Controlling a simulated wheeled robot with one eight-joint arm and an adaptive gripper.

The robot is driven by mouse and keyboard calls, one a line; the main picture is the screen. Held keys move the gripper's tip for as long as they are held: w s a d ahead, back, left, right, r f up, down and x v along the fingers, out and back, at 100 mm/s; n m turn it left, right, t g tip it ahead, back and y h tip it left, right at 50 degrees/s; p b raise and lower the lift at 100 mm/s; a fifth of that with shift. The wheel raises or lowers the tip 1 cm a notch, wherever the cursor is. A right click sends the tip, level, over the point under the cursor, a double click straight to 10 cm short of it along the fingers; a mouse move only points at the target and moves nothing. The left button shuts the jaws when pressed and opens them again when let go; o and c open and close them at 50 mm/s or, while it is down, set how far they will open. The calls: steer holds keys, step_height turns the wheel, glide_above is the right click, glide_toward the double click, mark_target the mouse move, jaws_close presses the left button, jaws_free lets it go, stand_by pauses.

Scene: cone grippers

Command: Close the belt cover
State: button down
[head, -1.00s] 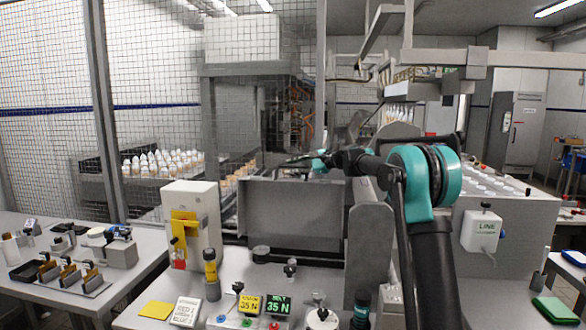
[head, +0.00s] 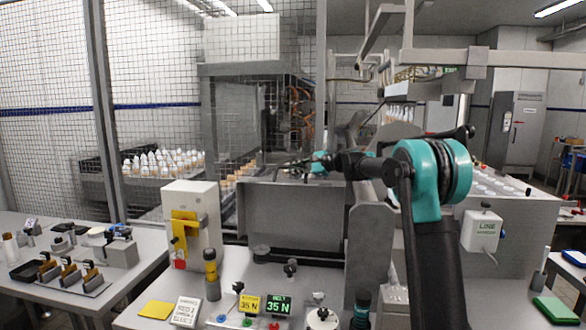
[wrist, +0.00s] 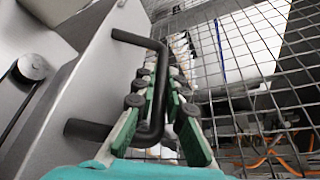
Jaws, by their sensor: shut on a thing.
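The belt cover (head: 290,215) is a wide grey metal panel at the middle of the machine in the head view. It also fills the left of the wrist view (wrist: 88,75) as a pale plate. Its black U-shaped handle (wrist: 160,75) stands out from that plate in the wrist view. My gripper (wrist: 163,88) is shut on the handle, with its teal-and-grey fingers on either side of the bar. In the head view my gripper (head: 300,165) is small and dark at the cover's top edge, so the grip itself is hard to make out there.
A mesh fence (head: 150,100) stands behind and left of the cover. A pulley (wrist: 31,67) shows beside the plate in the wrist view. The bench in front holds a white box with a yellow part (head: 190,225), two 35 N displays (head: 264,304) and small knobs.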

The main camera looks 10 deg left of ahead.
steer(key=s+f, duration=0.2)
steer(key=s, duration=0.7)
steer(key=shift+a+n, duration=0.15)
steer(key=shift+n, duration=0.15)
steer(key=shift+s, duration=0.1)
steer(key=c, duration=1.6)
jaws_free()
steer(key=shift+o, duration=0.2)
steer(key=v, duration=1.2)
steer(key=shift+s, duration=0.1)
